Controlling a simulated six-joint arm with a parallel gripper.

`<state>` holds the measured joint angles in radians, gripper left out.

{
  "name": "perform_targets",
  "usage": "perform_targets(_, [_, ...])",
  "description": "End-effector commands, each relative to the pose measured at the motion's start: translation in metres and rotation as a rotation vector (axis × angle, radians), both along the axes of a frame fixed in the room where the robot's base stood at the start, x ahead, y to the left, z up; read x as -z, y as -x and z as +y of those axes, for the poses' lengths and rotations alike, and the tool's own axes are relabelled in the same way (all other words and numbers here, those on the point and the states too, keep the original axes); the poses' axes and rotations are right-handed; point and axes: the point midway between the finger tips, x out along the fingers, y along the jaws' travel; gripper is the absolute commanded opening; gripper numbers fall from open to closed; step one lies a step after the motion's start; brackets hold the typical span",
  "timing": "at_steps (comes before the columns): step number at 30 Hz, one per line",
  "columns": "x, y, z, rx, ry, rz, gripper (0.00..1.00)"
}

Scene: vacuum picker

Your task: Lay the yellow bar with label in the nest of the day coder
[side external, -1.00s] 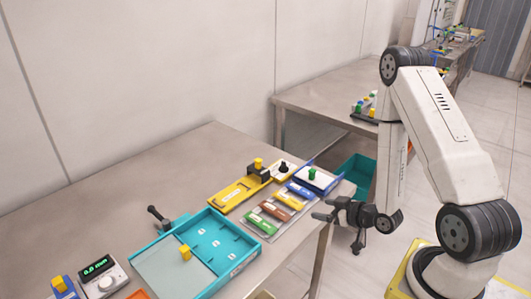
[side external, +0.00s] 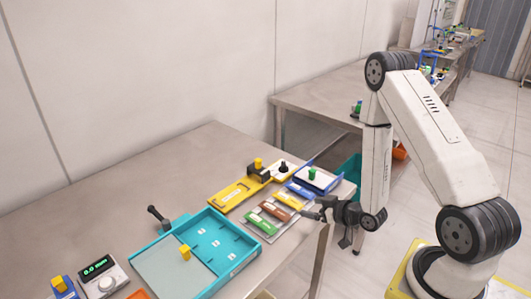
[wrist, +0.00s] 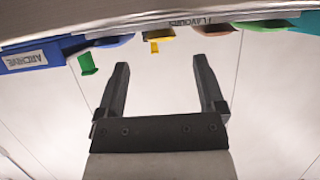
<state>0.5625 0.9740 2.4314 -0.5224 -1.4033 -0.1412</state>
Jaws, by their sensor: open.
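The yellow bar (side external: 289,199) lies in a row of coloured bars on a rack near the table's right edge, between the blue and brown bars. A long yellow fixture (side external: 232,196) with a black head and yellow knob, apparently the day coder, stands just behind and left of the row. My gripper (side external: 312,209) is open and empty at the table's right edge, beside the row. Its spread fingers (wrist: 163,85) show in the wrist view.
Blue (side external: 300,189), brown (side external: 273,211) and green (side external: 260,223) bars flank the yellow one. A blue archive tray (wrist: 30,58) with a green knob sits behind. A turquoise tray (side external: 232,238) and a gauge (side external: 102,277) stand to the left. The table's back left is clear.

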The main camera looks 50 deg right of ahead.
Motion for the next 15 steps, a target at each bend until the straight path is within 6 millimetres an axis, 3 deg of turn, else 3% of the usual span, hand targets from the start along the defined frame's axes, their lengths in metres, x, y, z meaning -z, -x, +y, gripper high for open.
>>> perform_targets(9, [0.013,-0.031,0.002,-0.003,0.001,-0.001,0.88])
perform_targets(15, [0.015,-0.037,0.001,0.0,-0.001,-0.001,0.88])
